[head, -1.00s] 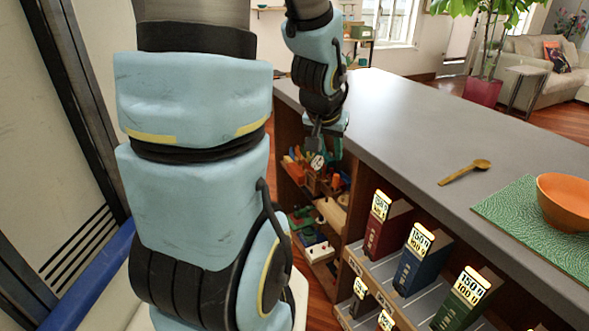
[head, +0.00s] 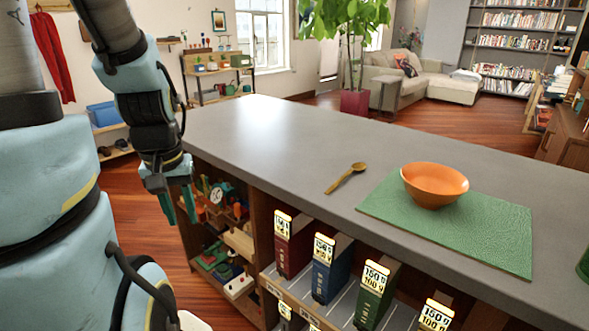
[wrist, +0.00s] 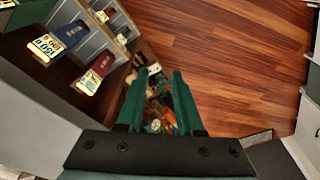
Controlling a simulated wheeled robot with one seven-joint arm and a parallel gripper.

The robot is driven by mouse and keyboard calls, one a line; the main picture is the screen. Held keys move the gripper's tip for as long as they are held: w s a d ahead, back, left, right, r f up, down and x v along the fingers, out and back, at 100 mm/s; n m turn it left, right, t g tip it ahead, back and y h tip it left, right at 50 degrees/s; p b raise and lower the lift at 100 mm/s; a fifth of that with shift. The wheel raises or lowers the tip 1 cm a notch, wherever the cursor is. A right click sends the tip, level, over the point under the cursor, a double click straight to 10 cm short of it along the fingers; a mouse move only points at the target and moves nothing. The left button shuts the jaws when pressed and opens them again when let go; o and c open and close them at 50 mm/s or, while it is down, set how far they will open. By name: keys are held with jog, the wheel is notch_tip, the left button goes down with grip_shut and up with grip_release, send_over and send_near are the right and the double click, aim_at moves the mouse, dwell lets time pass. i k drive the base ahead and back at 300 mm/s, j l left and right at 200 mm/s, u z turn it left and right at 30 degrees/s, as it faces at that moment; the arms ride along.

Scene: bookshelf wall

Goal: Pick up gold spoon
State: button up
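The gold spoon (head: 346,178) lies on the grey countertop (head: 272,140), to the left of a green mat. Its bowl end points away to the upper right and its handle toward the lower left. My gripper (head: 180,207) hangs at the left end of the counter, beside the shelf unit and well to the left of the spoon. In the wrist view its two green fingers (wrist: 158,100) are apart with a gap between them and nothing held. The spoon does not show in the wrist view.
An orange bowl (head: 434,186) stands on the green mat (head: 490,228). Below the counter, shelves hold red, blue and green binders (head: 330,268) and several toys (head: 222,215). The countertop around the spoon is clear. Wooden floor (wrist: 215,45) is open beyond the counter.

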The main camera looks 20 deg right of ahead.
aim_at(359, 167)
jog(key=k+l+u, duration=0.25)
jog(key=l+u, duration=0.15)
jog(key=k+l+u, duration=0.6)
jog(key=u, duration=0.2)
